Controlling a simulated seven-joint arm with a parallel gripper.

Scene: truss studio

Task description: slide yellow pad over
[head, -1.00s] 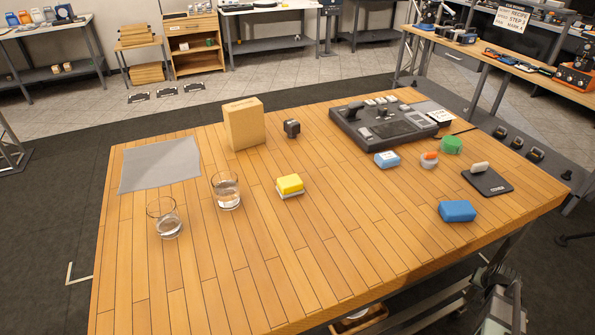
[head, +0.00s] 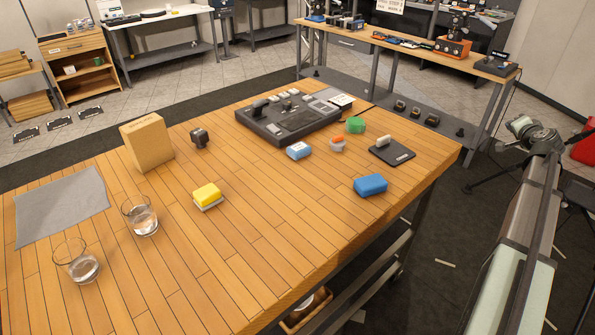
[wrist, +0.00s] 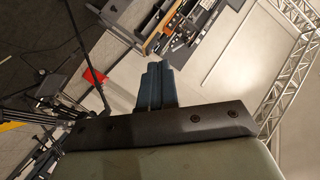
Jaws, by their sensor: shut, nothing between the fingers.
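The yellow pad (head: 207,194) lies on the wooden table, with a whitish layer under it. It sits left of the table's middle, right of two glasses. My gripper (wrist: 155,82) shows in the wrist view with its two blue-grey fingers together and nothing between them. In the head view only my arm shows, at the right side, off the table. My gripper is well away from the yellow pad, which does not show in the wrist view.
Two glasses (head: 140,214) with clear liquid stand left of the pad. A cardboard box (head: 146,143), a grey cloth (head: 60,207), a dark console (head: 288,117), a blue-white block (head: 299,151) and a blue block (head: 370,185) are on the table. The wood in front of the pad is clear.

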